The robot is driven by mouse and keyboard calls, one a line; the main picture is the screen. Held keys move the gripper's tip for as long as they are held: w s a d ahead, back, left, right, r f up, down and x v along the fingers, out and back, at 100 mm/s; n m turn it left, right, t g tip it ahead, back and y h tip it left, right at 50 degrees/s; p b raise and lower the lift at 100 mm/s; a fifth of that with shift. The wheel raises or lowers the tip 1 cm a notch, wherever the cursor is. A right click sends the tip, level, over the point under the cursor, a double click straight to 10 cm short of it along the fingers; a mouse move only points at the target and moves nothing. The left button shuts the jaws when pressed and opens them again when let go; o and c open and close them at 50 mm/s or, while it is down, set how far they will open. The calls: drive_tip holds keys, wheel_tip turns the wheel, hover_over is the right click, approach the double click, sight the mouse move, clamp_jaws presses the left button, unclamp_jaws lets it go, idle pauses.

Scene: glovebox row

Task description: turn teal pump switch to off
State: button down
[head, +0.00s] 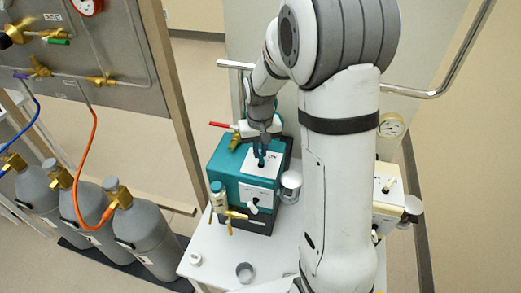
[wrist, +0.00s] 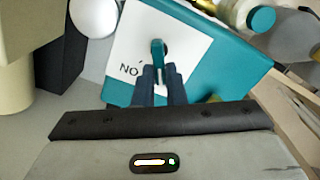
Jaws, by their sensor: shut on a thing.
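The teal pump (head: 227,168) stands on the white bench, with a white label plate (head: 262,172) around its switch. In the wrist view the teal pump (wrist: 222,62) fills the upper middle. Its teal switch lever (wrist: 157,50) stands upright in the picture, on the white plate (wrist: 127,50). In the head view my gripper (head: 262,153) reaches down onto the plate.
A teal-capped bottle (head: 218,197) and brass fittings (head: 234,214) stand at the pump's front. A red-handled valve (head: 222,125) is behind it. A metal cup (head: 245,271) stands on the bench (head: 215,250). A cream pump (head: 388,210) is to the right, partly behind my arm.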

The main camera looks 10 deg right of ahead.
sight(260, 153)
idle(0.4)
drive_tip(key=c, duration=1.5)
unclamp_jaws()
wheel_tip(260, 153, up, 8)
drive_tip(key=shift+f+b, duration=0.1)
drive_tip(key=shift+b, duration=0.3)
drive_tip(key=s+r+t, duration=0.1)
drive_tip(key=s, duration=0.5)
drive_tip(key=s+r+t, duration=0.1)
drive_tip(key=s+r, duration=0.1)
drive_tip(key=s, duration=0.5)
drive_tip(key=s+r+t, duration=0.1)
drive_tip(key=s+r, duration=0.1)
drive_tip(key=s, duration=0.5)
drive_tip(key=shift+s+d, duration=0.2)
drive_tip(key=shift+d, duration=0.2)
